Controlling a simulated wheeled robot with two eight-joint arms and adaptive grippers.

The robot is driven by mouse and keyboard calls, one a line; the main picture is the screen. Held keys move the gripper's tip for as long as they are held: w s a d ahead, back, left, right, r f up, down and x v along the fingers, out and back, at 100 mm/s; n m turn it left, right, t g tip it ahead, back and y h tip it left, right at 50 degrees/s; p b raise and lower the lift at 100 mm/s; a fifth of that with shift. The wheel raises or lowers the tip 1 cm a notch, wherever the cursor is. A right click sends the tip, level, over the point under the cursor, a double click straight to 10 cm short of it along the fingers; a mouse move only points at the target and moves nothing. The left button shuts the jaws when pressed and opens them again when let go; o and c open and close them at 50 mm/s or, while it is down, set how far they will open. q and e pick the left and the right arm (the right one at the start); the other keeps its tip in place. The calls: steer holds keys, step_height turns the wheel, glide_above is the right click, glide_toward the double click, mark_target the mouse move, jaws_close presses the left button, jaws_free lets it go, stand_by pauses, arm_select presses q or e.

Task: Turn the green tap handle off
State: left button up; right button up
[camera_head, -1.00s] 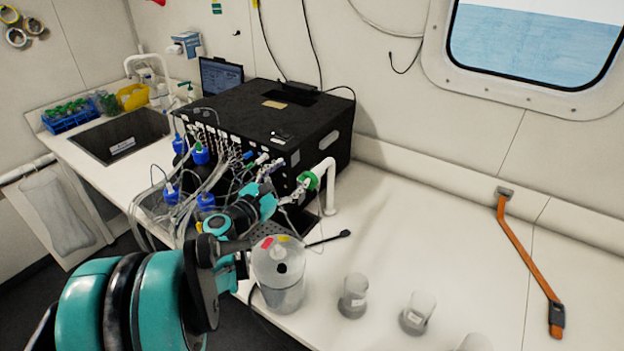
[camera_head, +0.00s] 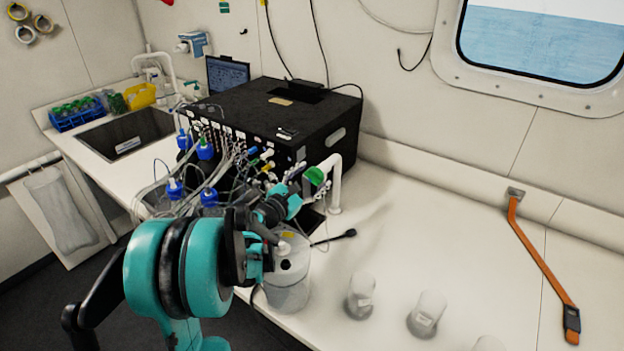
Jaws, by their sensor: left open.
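The green tap handle (camera_head: 314,176) sits on the white curved tap (camera_head: 336,185), beside the front right corner of the black box. My left arm comes in from below, and my left gripper (camera_head: 304,190) is just left of and below the handle. The gripper is open. It looks close to the handle, but I cannot tell whether they touch. My own wrist hides part of the gripper and the area under the tap. My right gripper is out of view.
A large black box (camera_head: 283,113) with tubes and blue-capped bottles (camera_head: 205,150) stands left of the tap. A clear lidded container (camera_head: 288,285) stands below my wrist. Glass beakers (camera_head: 427,313) stand at the front. An orange strap (camera_head: 540,265) lies at the right.

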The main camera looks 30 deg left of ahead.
arm_select(q)
steer(key=c, duration=1.2)
steer(key=shift+o, duration=0.2)
steer(key=shift+m, duration=0.4)
steer(key=m, duration=0.2)
steer(key=shift+m, duration=0.4)
steer(key=m+b, duration=0.1)
steer(key=m, duration=0.2)
steer(key=shift+d+f+m, duration=0.1)
steer(key=shift+m, duration=0.2)
steer(key=m, duration=0.6)
steer(key=shift+d+f+m+b, duration=0.1)
steer(key=shift+m+b, duration=0.2)
steer(key=shift+m, duration=0.3)
